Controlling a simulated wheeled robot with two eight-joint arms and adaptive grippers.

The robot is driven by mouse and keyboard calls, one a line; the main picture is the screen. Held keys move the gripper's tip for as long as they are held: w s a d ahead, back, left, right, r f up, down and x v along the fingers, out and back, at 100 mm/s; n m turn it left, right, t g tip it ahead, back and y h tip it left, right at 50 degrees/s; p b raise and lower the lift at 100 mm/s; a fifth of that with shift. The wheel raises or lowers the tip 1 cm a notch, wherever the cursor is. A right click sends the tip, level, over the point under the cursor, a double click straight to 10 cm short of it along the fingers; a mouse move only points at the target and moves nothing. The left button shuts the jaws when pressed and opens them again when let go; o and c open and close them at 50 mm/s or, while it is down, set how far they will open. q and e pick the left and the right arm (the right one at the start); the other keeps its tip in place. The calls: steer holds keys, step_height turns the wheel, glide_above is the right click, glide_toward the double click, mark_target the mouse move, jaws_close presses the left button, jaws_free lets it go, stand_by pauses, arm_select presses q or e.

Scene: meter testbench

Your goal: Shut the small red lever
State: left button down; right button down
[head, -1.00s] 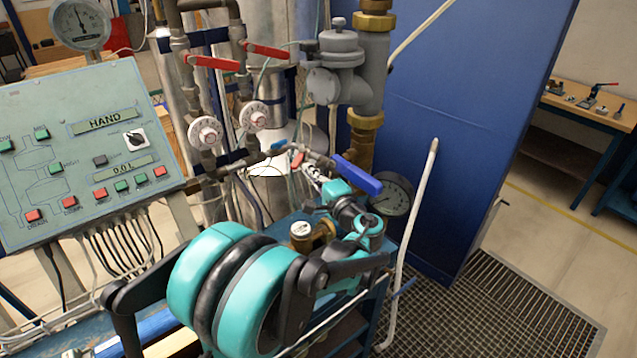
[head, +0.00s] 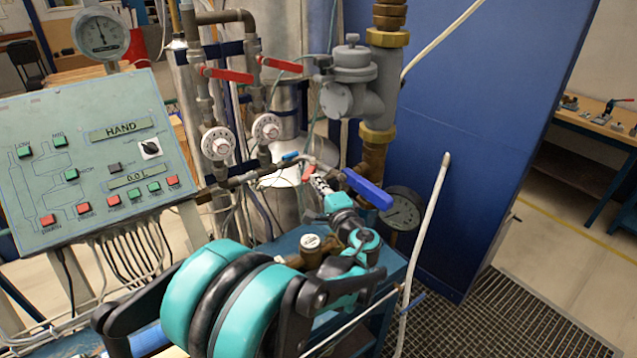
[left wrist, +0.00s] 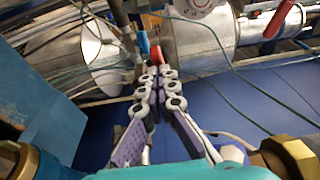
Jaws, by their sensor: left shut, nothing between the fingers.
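The small red lever (head: 308,172) sits on the thin pipework in the middle of the head view, just below a small blue lever (head: 290,156). In the left wrist view the red lever (left wrist: 155,55) shows right beyond my fingertips, with the blue lever (left wrist: 143,45) beside it. My left gripper (head: 318,181) is shut and empty, its tips close beside the red lever. I cannot tell whether they touch it. In the left wrist view the two fingers (left wrist: 156,76) meet at their tips and partly cover the pipe. My right gripper is not in view.
A large blue lever (head: 368,188) and a dark gauge (head: 402,208) are close right of my left gripper. Two larger red levers (head: 228,74) and white dials (head: 218,143) stand above and behind. A control panel (head: 90,160) fills the left. A blue cabinet wall (head: 470,130) stands right.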

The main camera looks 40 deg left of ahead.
arm_select(q)
steer(key=shift+s+a, duration=0.2)
steer(key=shift+s+a+m+t+h, duration=0.3)
steer(key=shift+m+t+h, duration=0.2)
steer(key=shift+t, duration=0.15)
steer(key=shift+s+a+m+t+h, duration=0.2)
steer(key=shift+a+m+t+h, duration=0.1)
steer(key=shift+m+t+h, duration=0.25)
steer(key=shift+s+a, duration=0.25)
steer(key=shift+a, duration=0.45)
steer(key=shift+s+a, duration=0.25)
steer(key=shift+a, duration=0.4)
